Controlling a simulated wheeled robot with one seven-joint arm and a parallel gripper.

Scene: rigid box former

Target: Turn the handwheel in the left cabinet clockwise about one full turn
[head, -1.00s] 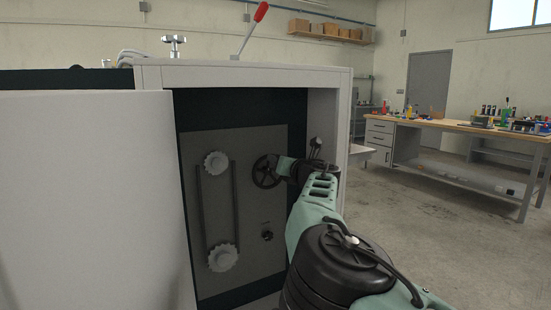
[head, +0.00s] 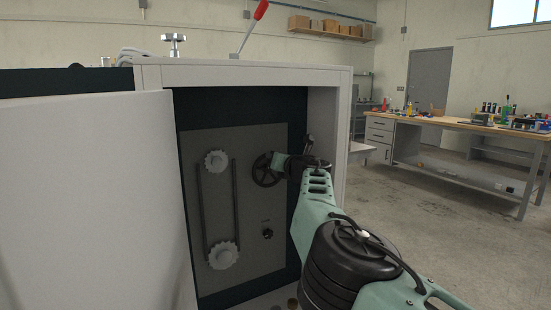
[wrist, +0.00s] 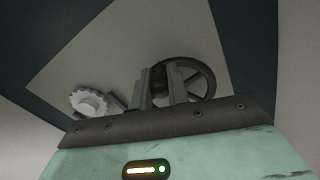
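The black spoked handwheel (head: 263,176) is on the grey panel inside the open left cabinet, right of two pale toothed wheels. My gripper (head: 281,160) is at the handwheel's upper right side in the head view. In the wrist view the handwheel (wrist: 207,80) shows behind and right of my gripper's fingers (wrist: 163,88). A dark part, apparently the wheel's handle (wrist: 159,80), fills the gap between the fingers, and they look shut on it. The fingers hide part of the rim and spokes.
The toothed wheels, upper (head: 216,161) and lower (head: 222,255), are joined by a dark chain or belt. A small black knob (head: 267,233) is below the handwheel. The cabinet's right wall (head: 325,120) is close to my wrist. The white open door (head: 90,200) fills the left.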

